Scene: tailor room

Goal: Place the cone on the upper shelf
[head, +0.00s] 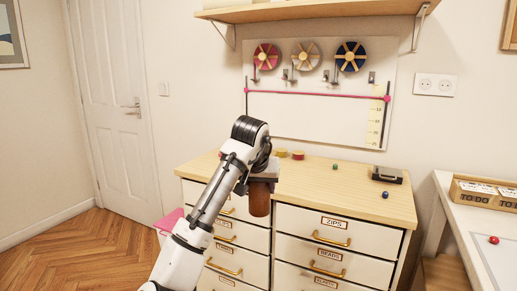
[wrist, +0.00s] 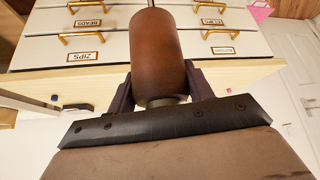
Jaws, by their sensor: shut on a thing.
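My gripper (head: 262,182) is shut on a brown cone (head: 259,201), which hangs below the jaws in front of the drawer cabinet's front edge. The upper shelf (head: 320,10) is a wooden board on metal brackets, high on the wall at the top of the head view. Its top surface is mostly out of sight, and a pale roll (head: 228,3) shows at its left end.
A white table (head: 480,222) stands right. Air between cabinet and shelf is open.

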